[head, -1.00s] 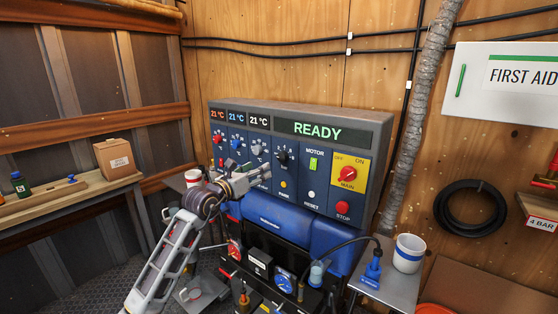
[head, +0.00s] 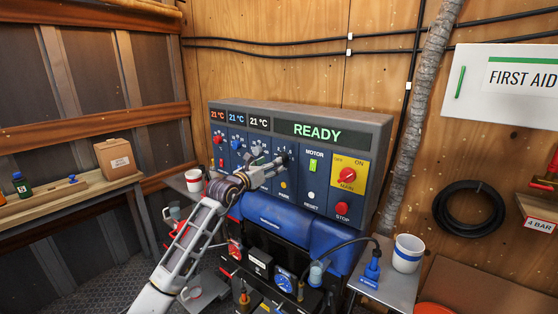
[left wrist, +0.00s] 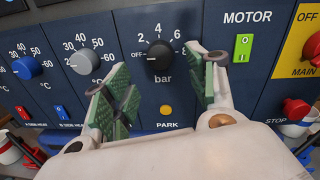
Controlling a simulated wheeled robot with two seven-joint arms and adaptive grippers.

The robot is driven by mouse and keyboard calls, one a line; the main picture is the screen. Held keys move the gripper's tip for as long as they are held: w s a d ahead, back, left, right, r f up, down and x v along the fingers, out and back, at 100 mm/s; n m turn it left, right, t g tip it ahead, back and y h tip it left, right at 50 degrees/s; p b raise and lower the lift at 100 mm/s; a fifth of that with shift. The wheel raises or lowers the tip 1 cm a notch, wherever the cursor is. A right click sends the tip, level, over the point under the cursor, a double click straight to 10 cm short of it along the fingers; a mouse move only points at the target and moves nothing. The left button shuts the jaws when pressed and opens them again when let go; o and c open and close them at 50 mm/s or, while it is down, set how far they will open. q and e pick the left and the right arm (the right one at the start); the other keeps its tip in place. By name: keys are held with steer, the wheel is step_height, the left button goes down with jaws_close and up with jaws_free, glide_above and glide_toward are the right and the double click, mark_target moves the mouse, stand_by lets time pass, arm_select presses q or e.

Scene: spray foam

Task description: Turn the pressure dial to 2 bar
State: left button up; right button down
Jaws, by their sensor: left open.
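The black pressure dial (left wrist: 158,55) is on the dark blue panel, ringed by OFF, 2, 4, 6 and a partly hidden mark, with "bar" below it. I cannot tell for certain where its pointer stands. In the head view the dial (head: 285,157) is partly covered by my left gripper (head: 272,163). In the left wrist view my left gripper (left wrist: 164,78) is open, with green finger pads to the left and right of the dial and nothing between them. The pads appear apart from the dial.
A grey temperature knob (left wrist: 84,61) and a blue one (left wrist: 26,67) are left of the dial. The green motor switch (left wrist: 243,47) is to the right. The orange PARK lamp (left wrist: 166,110) is below. The red STOP button (head: 342,208) and red MAIN switch (head: 347,174) are farther right.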

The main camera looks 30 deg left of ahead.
arm_select(q)
steer(key=w+p, duration=0.1)
steer(key=w, duration=0.5)
steer(key=shift+w, duration=0.2)
arm_select(e)
steer(key=shift+w+a+r, duration=0.15)
steer(key=shift+a+r, duration=0.1)
steer(key=shift+r, duration=0.3)
arm_select(q)
steer(key=shift+d, duration=0.1)
steer(key=c, duration=1)
steer(key=shift+c, duration=0.2)
arm_select(e)
steer(key=shift+s+a, duration=0.15)
steer(key=shift+s, duration=0.55)
steer(key=shift+f, duration=0.1)
